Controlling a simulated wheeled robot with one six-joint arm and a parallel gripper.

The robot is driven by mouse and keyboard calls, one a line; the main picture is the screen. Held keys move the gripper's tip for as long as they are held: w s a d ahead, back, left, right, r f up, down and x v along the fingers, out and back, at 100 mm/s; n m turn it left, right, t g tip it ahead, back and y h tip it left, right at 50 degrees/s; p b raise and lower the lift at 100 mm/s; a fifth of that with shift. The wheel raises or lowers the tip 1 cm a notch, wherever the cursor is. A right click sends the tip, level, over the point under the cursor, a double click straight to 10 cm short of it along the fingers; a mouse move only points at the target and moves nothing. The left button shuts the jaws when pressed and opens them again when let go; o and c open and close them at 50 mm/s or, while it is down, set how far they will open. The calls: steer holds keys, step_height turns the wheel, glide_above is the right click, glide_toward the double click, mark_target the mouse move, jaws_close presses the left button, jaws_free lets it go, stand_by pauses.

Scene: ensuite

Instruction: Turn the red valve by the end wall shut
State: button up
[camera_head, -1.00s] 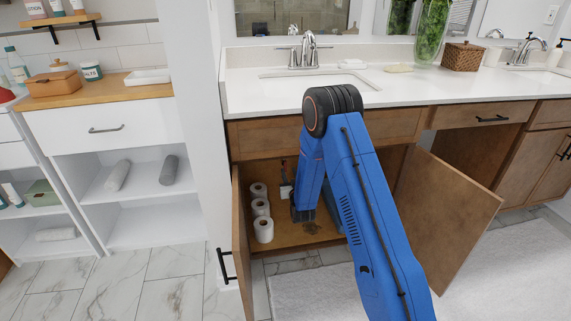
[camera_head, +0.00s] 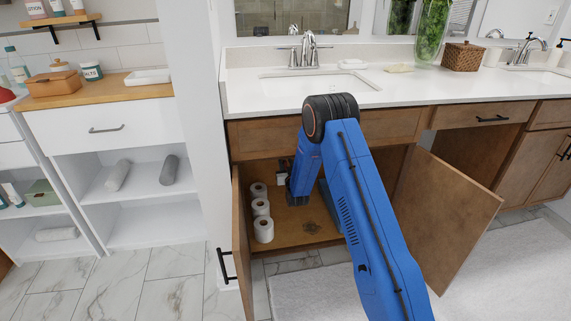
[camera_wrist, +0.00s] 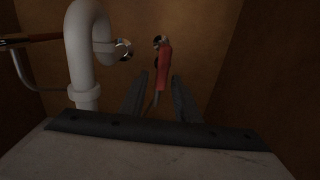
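The red valve handle (camera_wrist: 163,68) shows in the wrist view, hanging roughly upright near the cabinet's inner wall, with a metal fitting at its top. My gripper (camera_wrist: 160,76) is open, with one dark finger on each side of the handle's lower part in the picture. I see no contact, and I cannot tell whether the fingertips reach as deep as the handle. In the head view my gripper (camera_head: 298,193) is inside the open sink cabinet, and I cannot make out the red handle there.
A white drain pipe (camera_wrist: 86,50) bends down left of the valve. Several toilet paper rolls (camera_head: 262,208) stand at the cabinet's left. The left door (camera_head: 240,240) and right door (camera_head: 447,222) are open. The cabinet floor (camera_head: 290,232) is clear in front.

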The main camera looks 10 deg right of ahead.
jaws_close()
steer(key=d+f+m, duration=0.1)
steer(key=m, duration=0.5)
steer(key=d+f+m, duration=0.1)
steer(key=m, duration=1)
steer(key=shift+d+f+m, duration=0.4)
stand_by(0.3)
steer(key=shift+o, duration=0.9)
jaws_free()
